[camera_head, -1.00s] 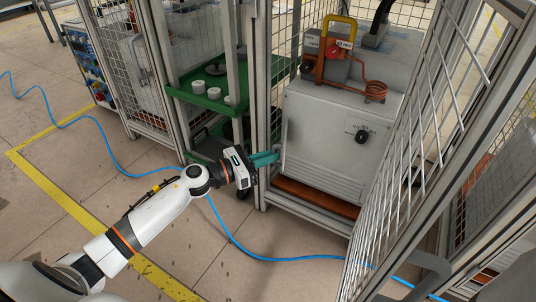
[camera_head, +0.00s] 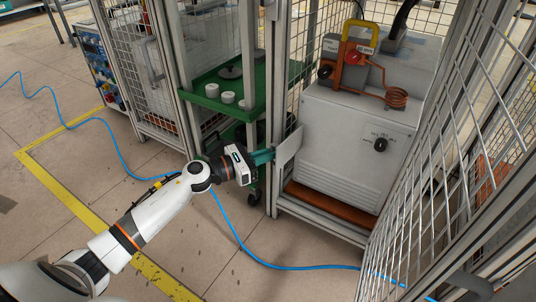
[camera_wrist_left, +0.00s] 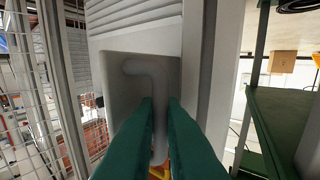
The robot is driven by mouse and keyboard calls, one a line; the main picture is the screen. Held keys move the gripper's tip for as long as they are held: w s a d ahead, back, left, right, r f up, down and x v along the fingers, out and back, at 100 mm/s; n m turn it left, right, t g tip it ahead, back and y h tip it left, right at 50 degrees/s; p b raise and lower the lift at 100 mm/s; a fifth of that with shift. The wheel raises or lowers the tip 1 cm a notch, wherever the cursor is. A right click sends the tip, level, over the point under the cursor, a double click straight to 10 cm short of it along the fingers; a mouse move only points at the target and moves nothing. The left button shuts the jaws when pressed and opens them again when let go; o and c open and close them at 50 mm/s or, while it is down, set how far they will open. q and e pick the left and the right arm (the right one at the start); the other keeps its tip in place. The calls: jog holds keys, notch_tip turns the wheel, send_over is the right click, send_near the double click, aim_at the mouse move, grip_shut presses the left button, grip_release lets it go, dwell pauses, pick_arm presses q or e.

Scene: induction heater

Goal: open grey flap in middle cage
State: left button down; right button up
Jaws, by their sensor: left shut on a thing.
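The grey heater cabinet (camera_head: 350,150) stands inside the middle cage. Its grey flap (camera_head: 289,147) shows at the cabinet's left front edge and sticks out at an angle from the front face. My left gripper (camera_head: 266,156) reaches in from the left with its teal fingers at the flap. In the left wrist view, the teal fingers (camera_wrist_left: 160,112) are shut on the light grey bent handle (camera_wrist_left: 150,72) in front of a darker panel. What lies behind the flap is hidden in the head view. My right gripper is not in view.
A green shelf (camera_head: 205,98) with white cups stands left of the heater. A mesh cage door (camera_head: 430,170) stands to the right. A blue hose (camera_head: 240,243) crosses the open floor.

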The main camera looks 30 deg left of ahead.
pick_arm(q)
jog(key=shift+w+r, duration=0.1)
jog(key=shift+r, duration=0.15)
jog(key=c, duration=1.5)
grip_release()
jog(key=shift+d+f, duration=0.1)
jog(key=shift+d, duration=0.15)
jog(key=shift+c, duration=0.2)
jog(key=shift+a, duration=0.1)
jog(key=p+v, duration=0.3)
jog(key=v, duration=0.8)
jog(key=shift+s+a+p, duration=0.25)
jog(key=shift+s+p, duration=0.1)
